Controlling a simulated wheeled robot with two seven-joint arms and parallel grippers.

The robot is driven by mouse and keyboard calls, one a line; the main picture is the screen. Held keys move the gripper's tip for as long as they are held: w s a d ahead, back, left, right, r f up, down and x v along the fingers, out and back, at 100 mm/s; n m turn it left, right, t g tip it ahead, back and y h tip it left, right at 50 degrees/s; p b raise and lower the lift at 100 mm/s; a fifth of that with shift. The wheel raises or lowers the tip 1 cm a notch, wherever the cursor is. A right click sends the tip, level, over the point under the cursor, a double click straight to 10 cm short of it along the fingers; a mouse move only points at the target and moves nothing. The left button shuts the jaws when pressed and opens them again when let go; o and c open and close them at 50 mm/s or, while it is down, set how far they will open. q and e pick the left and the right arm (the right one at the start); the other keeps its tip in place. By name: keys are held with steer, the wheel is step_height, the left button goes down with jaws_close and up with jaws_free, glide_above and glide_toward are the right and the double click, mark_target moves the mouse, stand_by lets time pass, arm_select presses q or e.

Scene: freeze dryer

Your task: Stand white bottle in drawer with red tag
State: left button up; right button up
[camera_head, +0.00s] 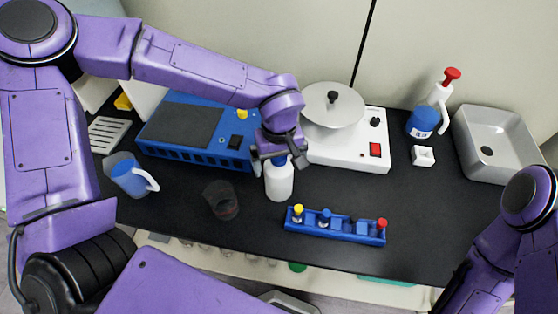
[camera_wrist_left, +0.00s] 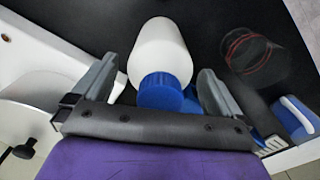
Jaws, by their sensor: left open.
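The white bottle (camera_head: 279,184) with a blue cap stands on the black worktop near the middle. My left gripper (camera_head: 280,163) is open, with its fingers on either side of the bottle's cap end. In the left wrist view, the bottle (camera_wrist_left: 160,47) and its blue cap lie between the two spread fingers of my left gripper (camera_wrist_left: 158,92), with gaps on both sides. My right arm shows at the lower right, but its gripper is out of view. I cannot make out a drawer with a red tag.
A blue rack (camera_head: 335,228) with coloured caps stands right of the bottle in front. A dark glass beaker (camera_head: 221,200) stands to its left. Behind are a blue device (camera_head: 190,130) and a white device (camera_head: 348,150) with a round plate. The worktop's right front is clear.

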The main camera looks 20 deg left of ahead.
arm_select(q)
step_height(320, 180, up, 12)
steer(key=shift+f, duration=0.1)
steer(key=shift+d+p, duration=0.1)
steer(key=shift+p, duration=1.05)
steer(key=f+p, duration=0.1)
steer(key=f+n+p, duration=0.1)
steer(key=p, duration=0.1)
steer(key=shift+w+f, duration=0.3)
steer(key=shift+f, duration=0.05)
steer(key=shift+n, duration=0.3)
steer(key=f, duration=0.7)
steer(key=f+p, duration=0.1)
steer(key=f, duration=0.3)
steer(key=shift+s, duration=0.35)
steer(key=shift+f, duration=0.25)
steer(key=c, duration=1.5)
steer(key=shift+w, duration=0.1)
steer(key=shift+r, duration=0.15)
